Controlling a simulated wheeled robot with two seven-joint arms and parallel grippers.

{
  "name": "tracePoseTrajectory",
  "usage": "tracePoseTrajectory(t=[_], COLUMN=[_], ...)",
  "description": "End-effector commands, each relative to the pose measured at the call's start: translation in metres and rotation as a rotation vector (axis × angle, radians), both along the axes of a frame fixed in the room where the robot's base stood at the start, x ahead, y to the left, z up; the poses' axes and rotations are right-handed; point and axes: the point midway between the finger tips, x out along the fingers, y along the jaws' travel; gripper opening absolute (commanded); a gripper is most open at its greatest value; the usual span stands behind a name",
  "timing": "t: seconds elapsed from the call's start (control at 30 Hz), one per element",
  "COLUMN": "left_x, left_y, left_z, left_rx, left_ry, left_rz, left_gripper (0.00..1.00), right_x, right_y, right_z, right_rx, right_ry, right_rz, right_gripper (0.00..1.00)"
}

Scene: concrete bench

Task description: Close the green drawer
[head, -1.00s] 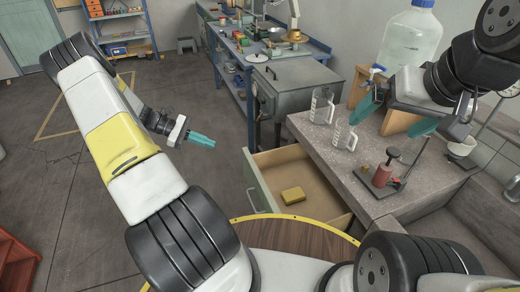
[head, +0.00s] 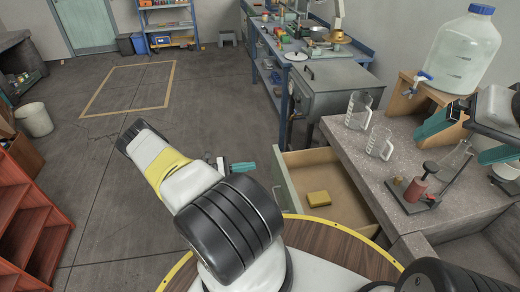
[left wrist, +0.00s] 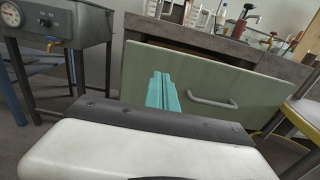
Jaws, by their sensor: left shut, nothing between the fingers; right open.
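The green drawer (head: 287,196) stands pulled out from the concrete bench, with a yellow sponge-like block (head: 319,198) inside it. In the left wrist view its pale green front (left wrist: 240,85) and grey bar handle (left wrist: 212,101) face me. My left gripper (head: 243,168) is shut and empty, in front of the drawer front and to its left in the head view. In the left wrist view its teal fingers (left wrist: 162,92) overlap the front, left of the handle; I cannot tell whether they touch it. My right gripper (head: 467,137) is open above the bench top.
A grey metal cabinet (head: 335,90) stands behind the drawer.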

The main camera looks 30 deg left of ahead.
Motion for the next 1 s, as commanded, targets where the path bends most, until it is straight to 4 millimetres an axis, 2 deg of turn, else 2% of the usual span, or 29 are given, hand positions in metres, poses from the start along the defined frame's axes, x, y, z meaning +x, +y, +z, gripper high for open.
tracePoseTrajectory(t=[0.2, 0.4, 0.6, 1.0], left_x=[0.028, 0.045, 0.051, 0.052], left_y=[-0.038, -0.060, -0.068, -0.069], left_z=[0.000, 0.000, 0.000, 0.000], left_rx=[-0.001, -0.001, 0.001, 0.001], left_ry=[-0.001, -0.001, 0.001, 0.000], left_rz=[-0.002, -0.002, -0.001, -0.001], left_gripper=[0.00, 0.00, 0.00, 0.00], right_x=[0.000, 0.000, 0.000, 0.000], right_y=[0.000, 0.000, 0.000, 0.000], right_z=[0.000, 0.000, 0.000, 0.000], right_rx=[0.000, 0.000, 0.000, 0.000], right_ry=[0.000, 0.000, 0.000, 0.000], right_rz=[0.000, 0.000, 0.000, 0.000], right_gripper=[1.00, 1.00, 1.00, 1.00])
